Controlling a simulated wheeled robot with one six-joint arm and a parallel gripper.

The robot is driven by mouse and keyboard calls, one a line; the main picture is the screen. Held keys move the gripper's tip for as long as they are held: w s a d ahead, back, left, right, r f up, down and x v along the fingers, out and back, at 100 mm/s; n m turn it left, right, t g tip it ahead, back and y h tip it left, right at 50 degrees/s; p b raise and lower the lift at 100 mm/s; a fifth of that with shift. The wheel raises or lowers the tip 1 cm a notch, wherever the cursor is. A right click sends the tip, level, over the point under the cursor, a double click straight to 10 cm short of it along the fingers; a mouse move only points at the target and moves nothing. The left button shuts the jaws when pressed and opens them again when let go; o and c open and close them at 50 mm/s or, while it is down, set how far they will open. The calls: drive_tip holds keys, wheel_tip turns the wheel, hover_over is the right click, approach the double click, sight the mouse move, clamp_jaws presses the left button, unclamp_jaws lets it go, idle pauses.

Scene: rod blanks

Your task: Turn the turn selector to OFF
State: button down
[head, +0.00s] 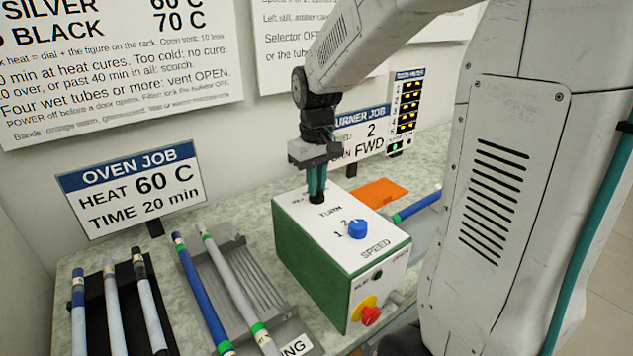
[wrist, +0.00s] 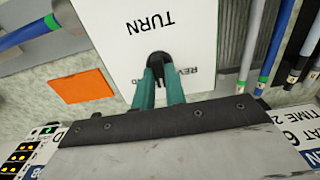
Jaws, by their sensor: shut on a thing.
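The turn selector (wrist: 159,58) is a black knob on the white top of the green control box, by the word TURN. My gripper (head: 318,190) points down at the box's far end, its teal fingers shut on the selector. In the wrist view the fingers (wrist: 160,82) sit close together at the knob, with part of the label REV beside them. The knob's pointer and the OFF mark are hidden, so I cannot tell its setting. The control box (head: 300,250) also carries a blue SPEED knob (head: 357,229) nearer its front.
A red stop button (head: 370,315) on a yellow base is on the box's front. Racks with rods (head: 235,280) stand at left. An orange card (head: 378,192) lies behind the box. OVEN JOB (head: 133,188) and BURNER JOB (head: 362,135) signs stand at the back, beside a lit indicator panel (head: 406,108).

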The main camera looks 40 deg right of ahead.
drive_tip(key=c, duration=1.4)
unclamp_jaws()
drive_tip(key=shift+c, duration=0.2)
wheel_tip(320, 180, up, 8)
drive_tip(key=shift+f, duration=0.1)
drive_tip(key=s+a, duration=0.5)
drive_tip(key=s, duration=0.6)
drive_tip(key=s+a+f+t, duration=0.1)
drive_tip(key=s+a, duration=0.3)
drive_tip(key=s, duration=0.6)
drive_tip(key=shift+s+a+f, duration=0.3)
drive_tip(key=shift+s+a, duration=0.05)
drive_tip(key=shift+a, duration=0.05)
